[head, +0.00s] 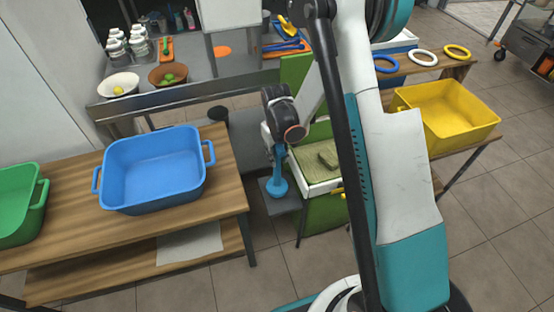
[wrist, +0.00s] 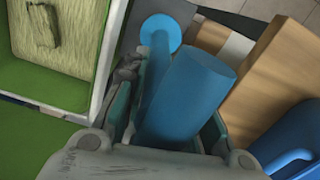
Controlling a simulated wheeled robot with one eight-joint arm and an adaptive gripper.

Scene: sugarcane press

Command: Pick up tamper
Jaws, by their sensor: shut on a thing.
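The blue tamper (head: 278,174) has a long shaft and a round foot at its lower end. In the head view it hangs upright below my gripper (head: 273,148), with its foot over or on a small grey shelf (head: 283,203); I cannot tell whether they touch. My gripper is shut on the tamper's upper part. In the wrist view the tamper (wrist: 190,95) stands between the fingers of my gripper (wrist: 172,110), with the round blue foot (wrist: 161,32) beyond. The fingertips are partly hidden by the tamper.
The green press (head: 322,185) with a fibrous block in its tray stands just right of the tamper. A wooden table (head: 230,185) with a blue bin (head: 155,171) is to the left. A yellow bin (head: 447,112) is on the right. Floor shows between table and press.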

